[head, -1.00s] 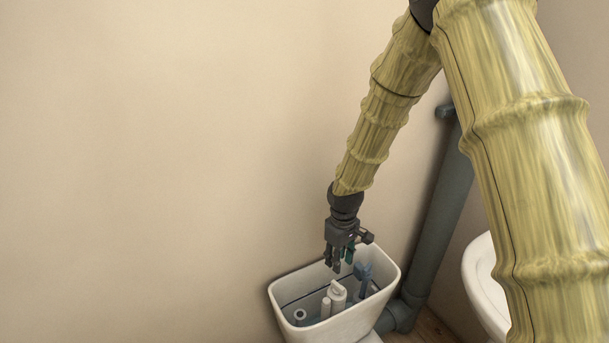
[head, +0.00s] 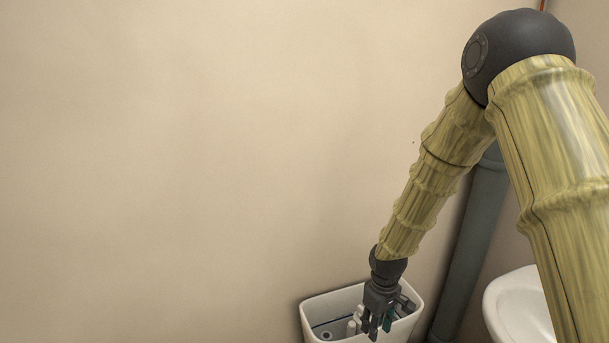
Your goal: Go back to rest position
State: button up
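My gripper (head: 376,326) is at the end of my arm, pointing down in front of or over the open white cistern (head: 315,307) at the bottom of the head view. Its dark fingers overlap the cistern's inside, so I cannot tell how deep they are. The fingers are small and partly merge with the parts behind them; whether they are apart or closed is unclear. White fittings (head: 352,326) and a grey round outlet (head: 326,335) show inside the cistern. A teal part (head: 388,322) shows close beside the fingers.
A thick grey pipe (head: 470,245) runs up the wall behind my arm. A white basin (head: 518,305) stands at the lower right. The beige wall (head: 180,150) at the left is bare, with free room before it.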

jog(key=s+f+m+y, duration=0.1)
jog(key=s+f+m, duration=0.2)
jog(key=s+f, duration=1.3)
jog(key=s+d+f+m, duration=0.2)
jog(key=s+f, duration=0.1)
jog(key=s, duration=0.7)
jog(key=s+d+f+m+h, duration=0.1)
jog(key=s+f, duration=0.1)
jog(key=s, duration=0.8)
jog(key=shift+d+f+m, duration=0.35)
jog(key=shift+f+m, duration=0.05)
jog(key=shift+o, duration=0.3)
jog(key=shift+a, duration=0.1)
